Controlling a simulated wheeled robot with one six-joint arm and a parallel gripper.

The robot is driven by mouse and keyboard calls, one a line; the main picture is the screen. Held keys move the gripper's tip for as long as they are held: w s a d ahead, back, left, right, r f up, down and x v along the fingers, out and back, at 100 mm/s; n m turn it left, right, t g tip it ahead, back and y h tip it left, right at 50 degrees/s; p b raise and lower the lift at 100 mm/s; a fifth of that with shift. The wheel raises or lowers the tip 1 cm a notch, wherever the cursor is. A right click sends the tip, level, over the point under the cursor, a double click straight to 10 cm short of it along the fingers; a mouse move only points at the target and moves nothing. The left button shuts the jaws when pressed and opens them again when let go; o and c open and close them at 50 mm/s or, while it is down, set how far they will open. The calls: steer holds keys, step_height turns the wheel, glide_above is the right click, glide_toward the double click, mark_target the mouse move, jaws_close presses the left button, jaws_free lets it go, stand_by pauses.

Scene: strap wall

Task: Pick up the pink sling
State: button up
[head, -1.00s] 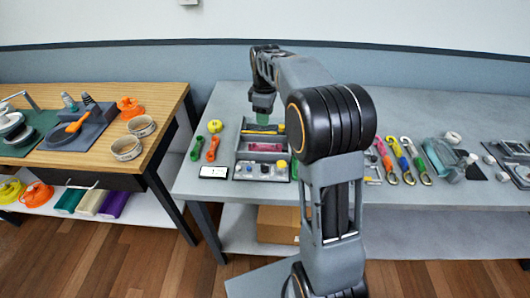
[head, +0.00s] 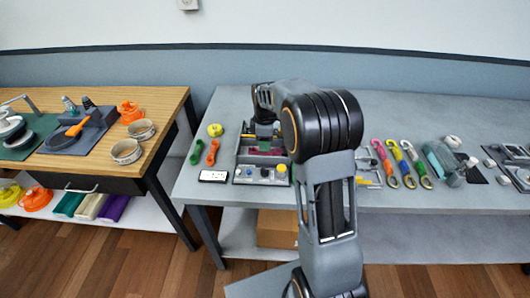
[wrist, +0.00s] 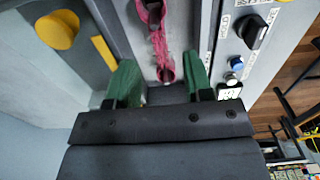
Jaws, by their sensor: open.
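A pink strap-like piece (wrist: 160,42) lies in a grey tray in the wrist view. It runs away from my gripper, and its near frayed-looking end lies just beyond the gap between the fingertips. In the head view a bit of pink (head: 246,151) shows in the grey tray (head: 236,172), partly hidden by my gripper. My gripper (wrist: 158,80) has green fingers, is open and has nothing between them. It is over the tray in the head view (head: 264,145).
A panel with knobs and buttons (head: 262,174) borders the tray's front. Orange (head: 212,153) and green (head: 196,152) tools and a yellow round thing (head: 215,130) lie to its left. The table's back is clear.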

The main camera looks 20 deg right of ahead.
steer(key=shift+f, duration=2.15)
steer(key=shift+c, duration=0.5)
jaws_close()
